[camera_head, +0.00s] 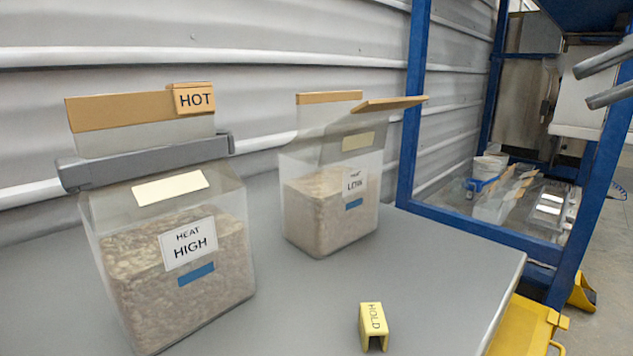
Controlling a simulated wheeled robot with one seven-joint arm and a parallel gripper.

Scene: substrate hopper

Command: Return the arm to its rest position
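Two grey prongs at the top right edge look like the fingers of my gripper (583,88). They point left with a gap between them and nothing held in it. The rest of my arm is out of view. My gripper is up and to the right of the grey table (440,262), apart from everything on it.
A clear bin marked HEAT HIGH (188,244), with a grey bar (150,160) across its top and a HOT tag (194,99), stands left. A HEAT LOW bin (330,215) with a raised flap stands behind. A yellow HOLD block (373,323) sits in front. A blue frame (412,110) stands right.

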